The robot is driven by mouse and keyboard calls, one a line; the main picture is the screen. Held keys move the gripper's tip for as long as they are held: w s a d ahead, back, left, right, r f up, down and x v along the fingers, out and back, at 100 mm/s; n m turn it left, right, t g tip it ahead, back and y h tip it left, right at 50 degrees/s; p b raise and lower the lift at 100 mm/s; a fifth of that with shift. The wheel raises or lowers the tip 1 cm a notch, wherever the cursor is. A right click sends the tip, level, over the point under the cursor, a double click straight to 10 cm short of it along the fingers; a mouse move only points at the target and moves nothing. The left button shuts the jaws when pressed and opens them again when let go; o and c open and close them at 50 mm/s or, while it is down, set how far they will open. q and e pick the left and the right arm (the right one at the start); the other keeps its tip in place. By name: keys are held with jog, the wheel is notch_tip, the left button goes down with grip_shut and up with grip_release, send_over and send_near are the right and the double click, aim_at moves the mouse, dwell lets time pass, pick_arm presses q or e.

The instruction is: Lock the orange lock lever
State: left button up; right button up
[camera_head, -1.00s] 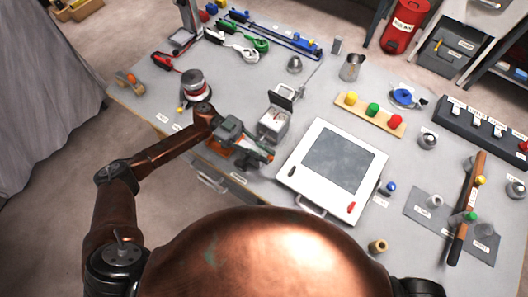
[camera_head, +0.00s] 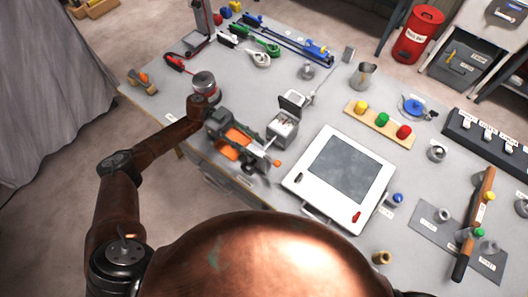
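Orange parts (camera_head: 228,153) show at the near-left table edge, right at my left gripper (camera_head: 250,148). An orange knob (camera_head: 277,163) sits just right of the gripper, at the end of a grey piece. I cannot tell which of these orange parts is the lock lever, nor its exact position, because the dark grey gripper overlaps them. My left arm reaches in from the left, with the gripper pointing down and right. The finger gap is too small and cluttered to judge, and contact is unclear. My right gripper is out of view.
A white framed panel (camera_head: 301,192) lies to the right. A grey boxy device (camera_head: 283,130) stands just beyond the gripper. A silver and red round object (camera_head: 204,85) is close to my wrist. A board with coloured knobs (camera_head: 395,136) lies farther right.

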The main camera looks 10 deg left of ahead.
pick_arm(q)
jog(key=v, duration=0.4)
dwell(0.5)
